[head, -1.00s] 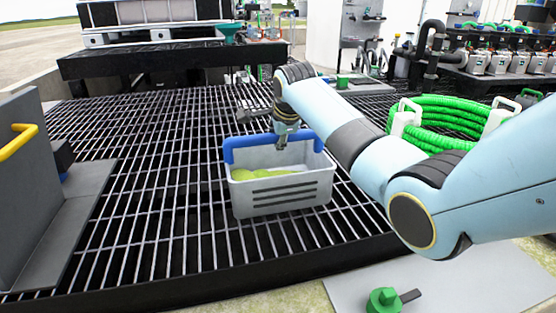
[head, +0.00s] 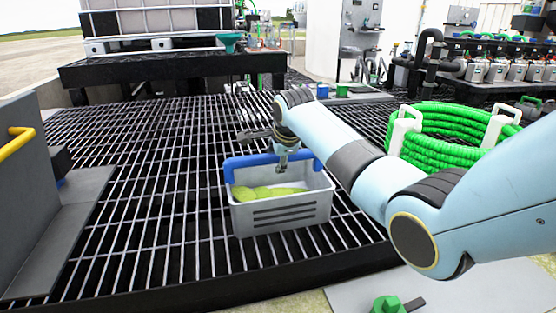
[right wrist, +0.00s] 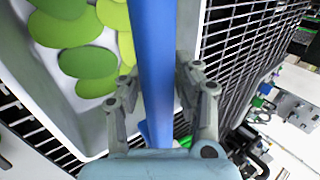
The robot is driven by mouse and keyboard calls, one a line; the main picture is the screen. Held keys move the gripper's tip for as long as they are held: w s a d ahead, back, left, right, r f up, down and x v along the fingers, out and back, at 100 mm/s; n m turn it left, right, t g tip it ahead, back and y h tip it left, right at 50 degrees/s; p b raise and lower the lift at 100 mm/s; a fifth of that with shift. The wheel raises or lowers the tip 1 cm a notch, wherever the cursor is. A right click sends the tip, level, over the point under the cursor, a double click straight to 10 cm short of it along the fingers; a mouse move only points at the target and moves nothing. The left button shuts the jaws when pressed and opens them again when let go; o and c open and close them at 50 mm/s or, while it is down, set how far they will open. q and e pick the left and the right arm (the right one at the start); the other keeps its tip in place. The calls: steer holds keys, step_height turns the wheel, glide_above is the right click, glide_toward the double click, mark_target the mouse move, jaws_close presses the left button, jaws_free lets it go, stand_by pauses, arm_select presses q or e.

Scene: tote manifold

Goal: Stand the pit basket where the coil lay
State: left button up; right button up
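The pit basket (head: 283,213) is an open grey tub with a raised blue handle (head: 245,161). It shows upright over the middle of the dark grating; I cannot tell whether it touches the bars. Yellow-green rounded items (head: 265,192) lie in it. My right gripper (head: 284,165) is at the handle. In the right wrist view its fingers (right wrist: 157,85) are closed in on both sides of the blue bar (right wrist: 157,50). The green coil (head: 436,154) with white straps lies at the right, behind my right arm. My left gripper is not in view.
A grey panel with a yellow handle (head: 18,142) stands at the left edge. A raised dark platform (head: 150,69) with a tank crosses the back. A row of grey canisters (head: 510,70) stands at the back right. The grating (head: 140,215) left of the basket is clear.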

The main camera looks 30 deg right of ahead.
steer(key=shift+r, duration=0.1)
